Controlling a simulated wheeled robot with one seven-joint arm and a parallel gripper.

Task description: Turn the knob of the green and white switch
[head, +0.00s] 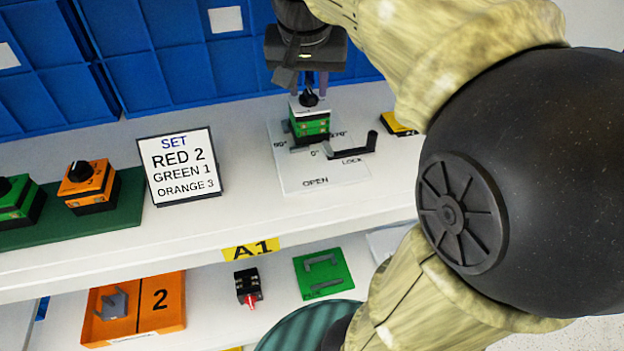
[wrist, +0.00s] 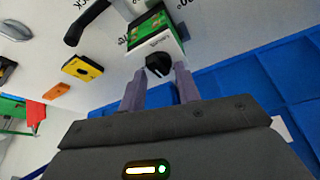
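The green and white switch (head: 310,124) stands on a white plate on the upper shelf, with its black knob (head: 309,98) on top. In the wrist view the switch (wrist: 152,30) is at the top, with the knob (wrist: 158,65) pointing toward the camera. My gripper (head: 311,82) is directly above the knob, pointing down. In the wrist view its two fingers (wrist: 159,76) are apart, one on each side of the knob, with a visible gap on both sides. Nothing is held. How deep the knob sits between the fingertips is hard to tell.
The white plate (head: 315,185) carries angle marks and a dark lever (head: 352,145) beside the switch. A sign (head: 180,165) and an orange switch (head: 88,187) stand to the left. Blue bins (head: 160,75) line the back. My arm covers the right side.

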